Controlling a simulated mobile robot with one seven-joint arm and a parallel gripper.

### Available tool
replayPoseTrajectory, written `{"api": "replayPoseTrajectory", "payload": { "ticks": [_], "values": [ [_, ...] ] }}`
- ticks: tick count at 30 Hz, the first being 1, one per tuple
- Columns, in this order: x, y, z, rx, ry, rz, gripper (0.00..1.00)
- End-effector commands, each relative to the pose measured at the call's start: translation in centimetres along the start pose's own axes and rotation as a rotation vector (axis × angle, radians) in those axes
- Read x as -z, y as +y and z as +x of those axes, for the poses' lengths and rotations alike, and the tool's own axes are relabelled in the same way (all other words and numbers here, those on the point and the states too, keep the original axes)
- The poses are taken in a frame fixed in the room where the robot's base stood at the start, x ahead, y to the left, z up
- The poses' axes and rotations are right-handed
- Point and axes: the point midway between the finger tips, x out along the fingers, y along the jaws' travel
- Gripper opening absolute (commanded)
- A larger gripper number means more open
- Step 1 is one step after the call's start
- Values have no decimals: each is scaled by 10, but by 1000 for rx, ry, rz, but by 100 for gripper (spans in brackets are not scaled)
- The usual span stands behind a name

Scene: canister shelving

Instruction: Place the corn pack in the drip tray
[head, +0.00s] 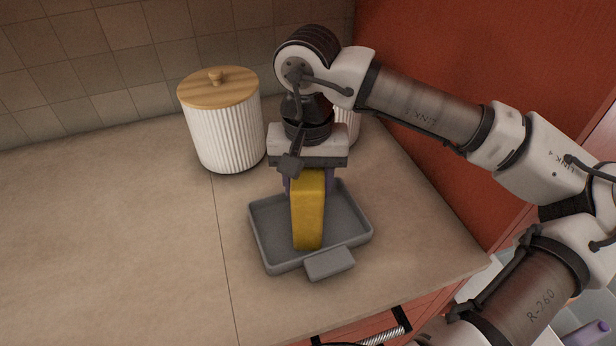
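The corn pack (308,215) is a yellow upright block in the head view. Its lower end is over the inside of the drip tray, and I cannot tell whether it touches the tray's floor. The drip tray (262,241) is a shallow grey tray with a front tab, lying on the counter. My gripper (307,180) points down over the tray, with its fingers at both sides of the pack's top. It looks shut on the pack. The fingertips are partly hidden by the pack and my wrist.
A white ribbed canister (227,135) with a wooden lid stands behind the tray at left. Another white canister (347,127) is partly hidden behind my gripper. The counter (110,240) is clear at left. A red panel (450,60) rises at right.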

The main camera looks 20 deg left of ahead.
Motion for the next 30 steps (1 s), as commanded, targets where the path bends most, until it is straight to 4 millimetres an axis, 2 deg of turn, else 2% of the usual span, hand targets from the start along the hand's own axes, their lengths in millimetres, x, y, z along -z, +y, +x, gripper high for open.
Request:
{"api": "replayPoseTrajectory", "payload": {
  "ticks": [11,12,17,25,30],
  "values": [
    [0,0,5,0,1,0,10],
    [0,0,5,0,0,0,47],
    [0,0,4,0,0,0,67],
    [0,0,3,0,0,0,67],
    [1,0,-6,-1,1,1,67]
  ]
}}
